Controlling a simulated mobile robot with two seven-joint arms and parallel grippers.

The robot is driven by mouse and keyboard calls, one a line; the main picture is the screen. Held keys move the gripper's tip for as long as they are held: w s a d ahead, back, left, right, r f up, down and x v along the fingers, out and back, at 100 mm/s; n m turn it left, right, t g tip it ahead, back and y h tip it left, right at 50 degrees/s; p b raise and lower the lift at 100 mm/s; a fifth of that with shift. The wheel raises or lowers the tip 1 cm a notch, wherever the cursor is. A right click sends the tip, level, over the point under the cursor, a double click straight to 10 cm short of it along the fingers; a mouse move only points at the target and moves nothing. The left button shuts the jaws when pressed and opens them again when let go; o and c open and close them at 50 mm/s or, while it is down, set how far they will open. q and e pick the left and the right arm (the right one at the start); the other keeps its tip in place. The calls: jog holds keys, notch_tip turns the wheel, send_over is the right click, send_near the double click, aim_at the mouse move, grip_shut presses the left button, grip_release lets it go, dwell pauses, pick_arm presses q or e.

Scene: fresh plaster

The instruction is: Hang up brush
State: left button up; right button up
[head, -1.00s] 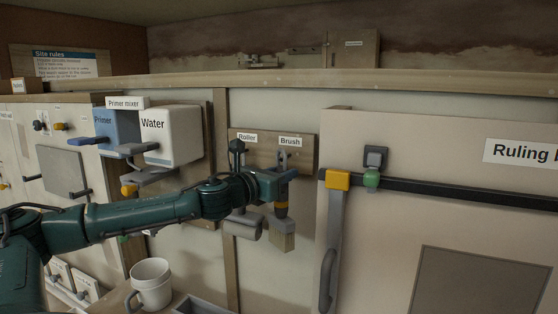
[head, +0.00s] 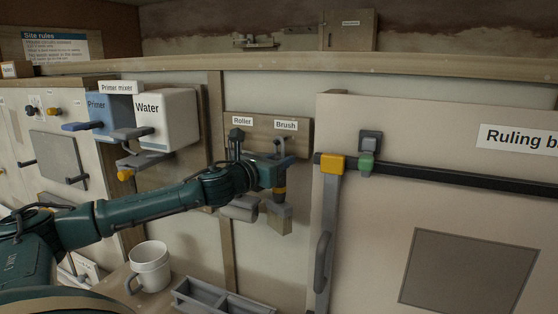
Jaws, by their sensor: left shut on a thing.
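The brush (head: 279,217) hangs bristles-down below my left gripper (head: 279,181), in front of the wooden hanging board (head: 263,132). My left gripper is shut on the brush's handle, just under the "Brush" label (head: 286,125). A grey hook (head: 282,143) shows under that label, right above the gripper. The gripper hides most of the handle, so I cannot tell whether the brush touches the hook. The roller (head: 240,209) hangs to the left under the "Roller" label (head: 242,121), partly behind my arm. My right gripper is not in view.
A primer mixer with a white water tank (head: 168,118) is left of the board. A ruling board (head: 450,200) with a dark rail and yellow clamp (head: 330,164) stands close on the right.

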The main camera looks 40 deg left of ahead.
pick_arm(q)
jog(key=o, duration=1)
jog(key=shift+o, duration=0.2)
